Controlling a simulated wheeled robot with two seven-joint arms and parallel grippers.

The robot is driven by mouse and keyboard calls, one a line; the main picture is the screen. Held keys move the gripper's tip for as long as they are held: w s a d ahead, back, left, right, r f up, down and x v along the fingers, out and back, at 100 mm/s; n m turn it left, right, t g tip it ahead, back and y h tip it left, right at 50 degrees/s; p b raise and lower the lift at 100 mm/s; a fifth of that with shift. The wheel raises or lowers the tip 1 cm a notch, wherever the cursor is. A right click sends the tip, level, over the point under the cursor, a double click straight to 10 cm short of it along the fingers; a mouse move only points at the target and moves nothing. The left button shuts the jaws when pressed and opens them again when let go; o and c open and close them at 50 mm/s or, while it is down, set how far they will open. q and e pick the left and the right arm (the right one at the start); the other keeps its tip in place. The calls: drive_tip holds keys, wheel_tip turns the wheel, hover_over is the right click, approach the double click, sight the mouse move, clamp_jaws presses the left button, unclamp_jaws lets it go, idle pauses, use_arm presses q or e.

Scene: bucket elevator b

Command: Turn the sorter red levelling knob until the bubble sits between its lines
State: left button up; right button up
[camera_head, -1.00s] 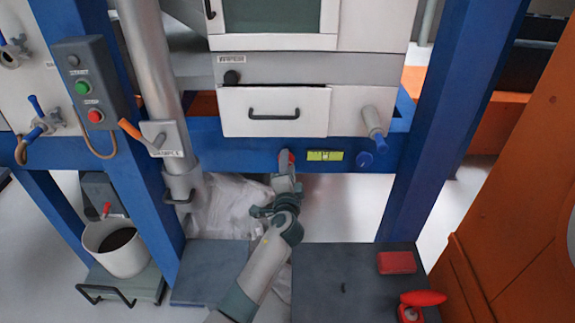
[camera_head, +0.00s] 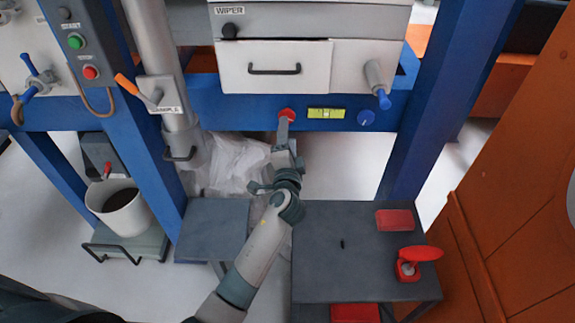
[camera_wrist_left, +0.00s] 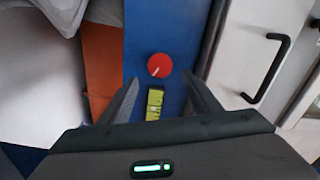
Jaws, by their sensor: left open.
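The red levelling knob (camera_head: 287,114) is on the blue crossbeam below the white drawer. In the left wrist view the red knob (camera_wrist_left: 160,65) shows a white pointer line. The yellow-green bubble level (camera_head: 325,113) is right of the knob in the head view; it also shows below the knob in the wrist view (camera_wrist_left: 155,104). The bubble's place between the lines is too small to tell. My left gripper (camera_head: 284,128) is open, its fingers on either side of the knob in the wrist view (camera_wrist_left: 161,78). Contact with the knob cannot be told. My right gripper is not in view.
A blue knob (camera_head: 366,118) is on the same beam, right of the level. The drawer (camera_head: 275,98) has a black handle above. A dark table (camera_head: 330,265) with red items stands below. A white bucket (camera_head: 120,210) is at left.

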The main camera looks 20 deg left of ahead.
use_arm(q)
drive_tip(key=b+v, duration=0.1)
drive_tip(key=v, duration=1)
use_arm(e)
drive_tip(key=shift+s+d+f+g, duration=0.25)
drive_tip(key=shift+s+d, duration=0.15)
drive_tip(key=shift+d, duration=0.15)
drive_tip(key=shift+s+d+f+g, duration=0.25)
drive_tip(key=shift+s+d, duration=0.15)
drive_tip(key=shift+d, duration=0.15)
use_arm(q)
drive_tip(key=shift+s+d, duration=0.1)
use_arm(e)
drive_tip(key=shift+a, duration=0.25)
